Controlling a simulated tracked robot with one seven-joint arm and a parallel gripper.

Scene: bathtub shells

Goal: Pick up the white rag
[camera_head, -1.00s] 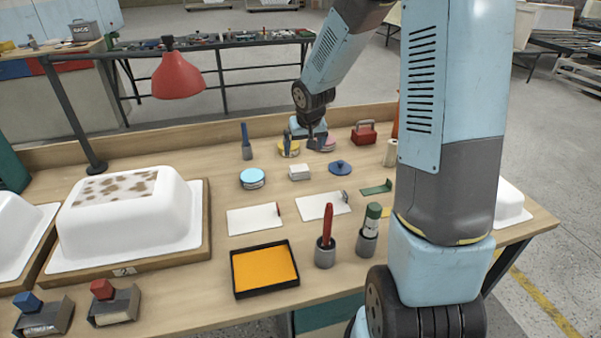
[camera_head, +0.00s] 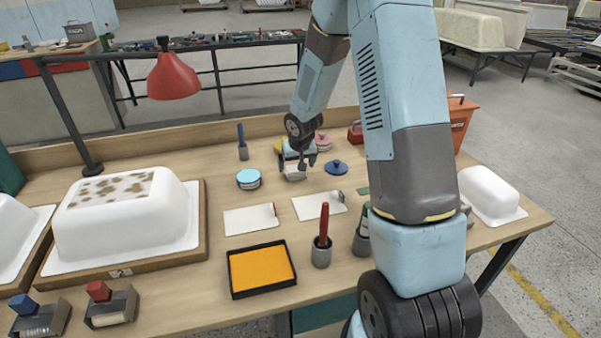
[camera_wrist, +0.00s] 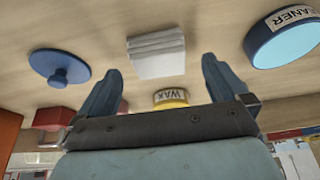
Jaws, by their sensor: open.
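The white rag (camera_head: 293,171) is a small folded stack lying on the workbench, partly covered by my gripper in the head view. In the wrist view the white rag (camera_wrist: 157,53) shows whole, with several folded layers, beyond and between the fingertips. My gripper (camera_head: 298,163) hangs over the rag; in the wrist view my gripper (camera_wrist: 158,75) has its two fingers spread wide with nothing between them. The fingers appear apart from the rag.
A blue lid (camera_head: 336,168) lies right of the rag, and a blue cleaner tin (camera_head: 249,179) lies left. A yellow wax tin (camera_wrist: 171,98) and a pink-lidded tin (camera_head: 322,142) stand behind. White sheets (camera_head: 251,219) lie in front. A red lamp (camera_head: 173,76) overhangs the left side.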

